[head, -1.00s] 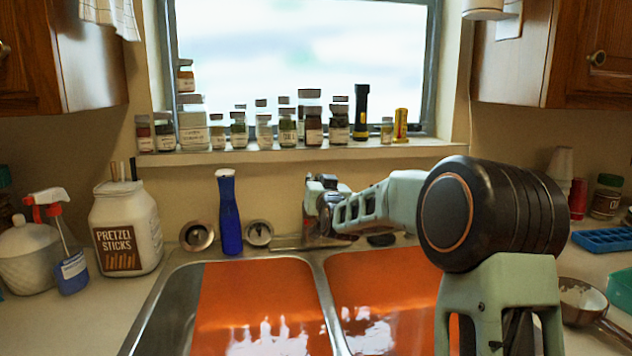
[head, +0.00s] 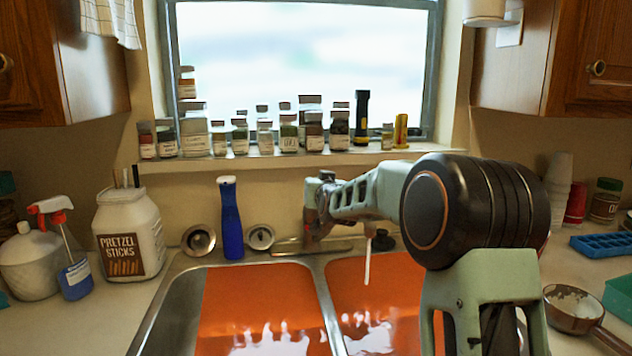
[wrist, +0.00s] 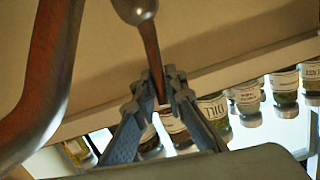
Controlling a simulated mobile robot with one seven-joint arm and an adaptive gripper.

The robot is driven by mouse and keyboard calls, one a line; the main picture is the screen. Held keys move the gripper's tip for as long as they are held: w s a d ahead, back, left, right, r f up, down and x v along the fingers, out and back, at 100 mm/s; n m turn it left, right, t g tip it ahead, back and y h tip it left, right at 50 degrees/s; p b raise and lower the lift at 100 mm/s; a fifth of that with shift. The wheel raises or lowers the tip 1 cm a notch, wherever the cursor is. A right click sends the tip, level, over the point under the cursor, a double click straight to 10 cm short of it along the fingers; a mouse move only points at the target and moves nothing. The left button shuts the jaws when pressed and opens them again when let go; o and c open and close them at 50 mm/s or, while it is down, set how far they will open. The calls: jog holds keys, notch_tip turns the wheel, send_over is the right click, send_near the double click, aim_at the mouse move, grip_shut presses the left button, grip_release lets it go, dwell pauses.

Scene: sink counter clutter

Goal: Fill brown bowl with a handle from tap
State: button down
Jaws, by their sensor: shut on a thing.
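The tap (head: 311,230) stands behind the sink, partly hidden by my gripper (head: 322,192). In the wrist view my gripper (wrist: 161,88) is shut on the slim tap lever (wrist: 149,45); the curved spout (wrist: 50,80) is at the left. A thin white stream (head: 367,262) falls over the right basin (head: 395,285), apart from the bowl.
A blue brush-like bottle (head: 230,220), a pretzel jar (head: 128,235) and a spray bottle (head: 74,275) stand left of the tap. Several spice jars (head: 290,135) line the sill. A blue tray (head: 600,243) and stacked cups (head: 559,180) are at the right.

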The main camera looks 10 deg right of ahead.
jog(key=shift+f, duration=0.1)
jog(key=c, duration=2)
grip_release()
jog(key=s, duration=0.4)
jog(key=s+r, duration=0.1)
jog(key=s, duration=0.3)
jog(key=s+r, duration=0.1)
jog(key=s, duration=0.3)
jog(key=shift+d, duration=0.1)
